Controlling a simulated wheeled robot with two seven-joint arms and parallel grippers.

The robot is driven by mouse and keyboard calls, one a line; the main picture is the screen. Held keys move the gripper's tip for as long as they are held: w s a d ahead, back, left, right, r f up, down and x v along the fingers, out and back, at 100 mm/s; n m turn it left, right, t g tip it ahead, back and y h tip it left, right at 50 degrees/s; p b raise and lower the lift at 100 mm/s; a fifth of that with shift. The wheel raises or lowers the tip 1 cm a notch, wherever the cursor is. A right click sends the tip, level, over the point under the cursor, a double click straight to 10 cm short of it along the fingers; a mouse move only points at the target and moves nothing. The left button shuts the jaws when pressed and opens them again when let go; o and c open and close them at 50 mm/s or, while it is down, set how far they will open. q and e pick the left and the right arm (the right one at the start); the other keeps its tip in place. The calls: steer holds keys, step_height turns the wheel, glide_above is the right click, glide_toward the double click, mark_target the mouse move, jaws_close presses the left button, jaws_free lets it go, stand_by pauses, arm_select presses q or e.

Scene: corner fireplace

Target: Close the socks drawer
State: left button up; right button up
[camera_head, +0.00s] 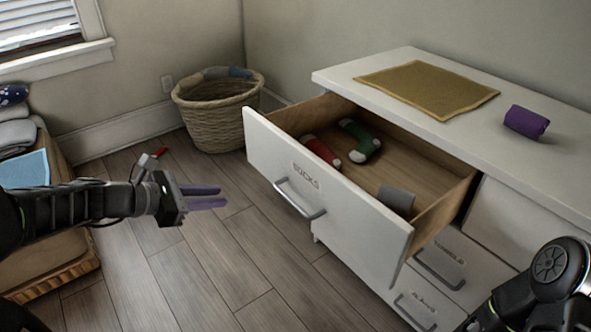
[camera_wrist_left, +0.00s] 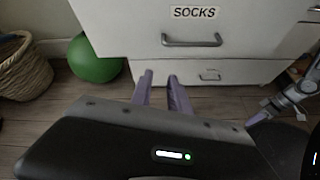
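The socks drawer (camera_head: 330,180) is pulled open from the white dresser (camera_head: 455,125), its front labelled SOCKS with a grey bar handle (camera_head: 299,198). Inside lie a red sock (camera_head: 321,151), a green sock (camera_head: 361,142) and a grey rolled item (camera_head: 396,200). The drawer front also shows in the left wrist view (camera_wrist_left: 260,22). My left gripper (camera_head: 222,197) is left of the drawer front, apart from it, with its two purple fingers parted and nothing between them. My right gripper's fingers are hidden in the head view; a purple fingertip (camera_wrist_left: 258,118) shows at the right in the wrist view.
A gold mat (camera_head: 427,88) and a purple roll (camera_head: 526,122) lie on the dresser top. Closed drawers (camera_head: 440,262) sit below. A wicker basket (camera_head: 217,108) stands in the corner, and a green ball (camera_wrist_left: 95,60) lies by the dresser. Folded cloths lie on a woven chest at far left.

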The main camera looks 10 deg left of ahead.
arm_select(q)
steer(key=w+r+n, duration=0.1)
steer(key=r, duration=0.1)
steer(key=w+d+r+n+t+h, duration=0.1)
steer(key=r, duration=0.1)
steer(key=shift+w+d+n, duration=0.15)
steer(key=shift+d+n, duration=0.05)
steer(key=shift+n, duration=0.1)
steer(key=shift+c, duration=1.4)
steer(key=shift+t, duration=0.3)
jaws_close()
steer(key=shift+d, duration=0.1)
steer(key=b, duration=0.3)
glide_toward(284, 163)
step_height(284, 163, down, 2)
steer(key=w+d, duration=0.1)
steer(key=w, duration=0.1)
steer(key=shift+w+d+b, duration=0.5)
steer(key=shift+w+d, duration=0.9)
steer(key=shift+w, duration=0.05)
